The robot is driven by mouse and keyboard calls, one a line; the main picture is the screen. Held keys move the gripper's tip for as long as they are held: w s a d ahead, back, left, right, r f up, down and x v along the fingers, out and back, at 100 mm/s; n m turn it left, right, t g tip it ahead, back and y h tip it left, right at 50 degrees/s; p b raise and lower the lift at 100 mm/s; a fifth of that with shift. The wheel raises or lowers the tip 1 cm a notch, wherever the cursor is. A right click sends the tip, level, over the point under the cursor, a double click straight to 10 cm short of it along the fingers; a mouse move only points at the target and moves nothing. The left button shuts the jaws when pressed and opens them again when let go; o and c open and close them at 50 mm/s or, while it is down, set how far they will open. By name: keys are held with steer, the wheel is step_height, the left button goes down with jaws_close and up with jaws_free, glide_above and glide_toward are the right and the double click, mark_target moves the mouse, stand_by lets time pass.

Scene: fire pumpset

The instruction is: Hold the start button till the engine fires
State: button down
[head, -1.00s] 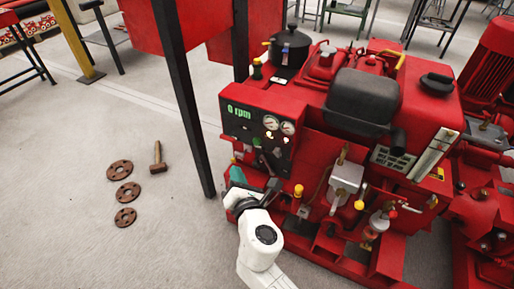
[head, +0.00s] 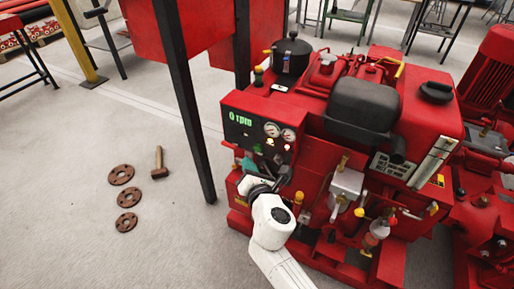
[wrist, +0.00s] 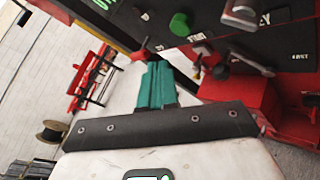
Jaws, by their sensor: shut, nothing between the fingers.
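The red engine set's black control panel (head: 247,130) has a green display reading 0 rpm (head: 240,119) and two round gauges. In the wrist view, a round green button (wrist: 180,24) sits on the panel beside a label that seems to read START. My gripper (head: 248,166) is just in front of the panel's lower part. Its teal fingers (wrist: 157,72) are shut with nothing between them, and they point toward the panel. In the wrist view, the fingertips appear below and slightly left of the green button, apart from it. My wrist hides part of the engine front.
A key switch (wrist: 240,12) and a small red-tipped lever (wrist: 140,54) are near my fingers. A dark post (head: 186,110) stands left of the engine.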

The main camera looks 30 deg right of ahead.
steer(key=shift+w+d, duration=0.75)
steer(key=shift+d, duration=0.25)
steer(key=shift+d, duration=0.1)
stand_by(1.3)
steer(key=shift+w+d, duration=0.2)
steer(key=shift+d, duration=0.05)
steer(key=shift+w+d+p, duration=0.25)
steer(key=shift+d+p, duration=0.1)
steer(key=shift+d, duration=0.05)
stand_by(2.3)
stand_by(1.2)
steer(key=shift+s+a, duration=0.5)
steer(key=shift+a, duration=0.2)
steer(key=shift+s+a+b, duration=0.25)
steer(key=shift+s+a, duration=0.5)
steer(key=shift+a, duration=0.3)
steer(key=shift+s+a+b, duration=0.2)
steer(key=shift+s+a, duration=0.5)
steer(key=shift+a, duration=0.3)
